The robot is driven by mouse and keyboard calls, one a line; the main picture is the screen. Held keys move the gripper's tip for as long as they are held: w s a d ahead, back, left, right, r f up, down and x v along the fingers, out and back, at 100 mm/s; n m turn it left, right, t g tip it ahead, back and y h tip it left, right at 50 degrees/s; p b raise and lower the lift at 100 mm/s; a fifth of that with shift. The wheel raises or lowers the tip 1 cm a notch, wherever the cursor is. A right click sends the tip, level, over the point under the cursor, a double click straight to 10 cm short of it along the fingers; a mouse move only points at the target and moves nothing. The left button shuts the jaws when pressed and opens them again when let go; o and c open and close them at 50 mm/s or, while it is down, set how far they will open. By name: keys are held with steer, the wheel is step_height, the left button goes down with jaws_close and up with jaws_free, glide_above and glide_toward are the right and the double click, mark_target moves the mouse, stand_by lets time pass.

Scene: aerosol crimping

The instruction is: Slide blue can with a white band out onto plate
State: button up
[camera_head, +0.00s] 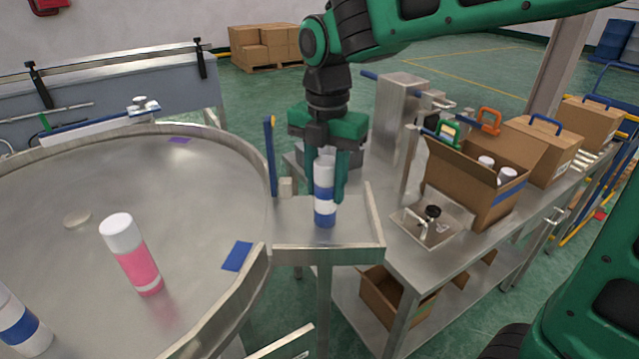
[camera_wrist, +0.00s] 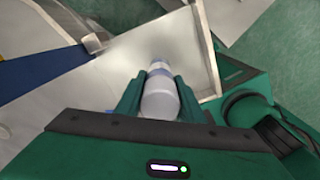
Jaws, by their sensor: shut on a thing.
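The blue can with a white band (camera_head: 324,206) stands upright on the small metal plate (camera_head: 350,254), which joins the right edge of the round table. My gripper (camera_head: 325,180) reaches down from above and is shut on the can, with a finger on either side of its upper part. In the wrist view the can (camera_wrist: 159,100) sits between the two green fingers (camera_wrist: 160,98), with the plate (camera_wrist: 130,55) beyond it. The can's base appears to rest on the plate, but I cannot tell for certain whether it touches.
The round table (camera_head: 190,240) holds a pink can (camera_head: 138,258), another blue and white can (camera_head: 22,325) and a loose disc (camera_head: 77,218). A blue gate bar (camera_head: 270,155) stands at the plate's left. An open carton (camera_head: 470,185) and a small tray (camera_head: 425,230) are on the right bench.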

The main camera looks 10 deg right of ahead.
steer(key=o, duration=1.2)
steer(key=shift+a, duration=0.1)
steer(key=shift+o, duration=0.2)
step_height(320, 180, up, 11)
steer(key=shift+f, duration=0.15)
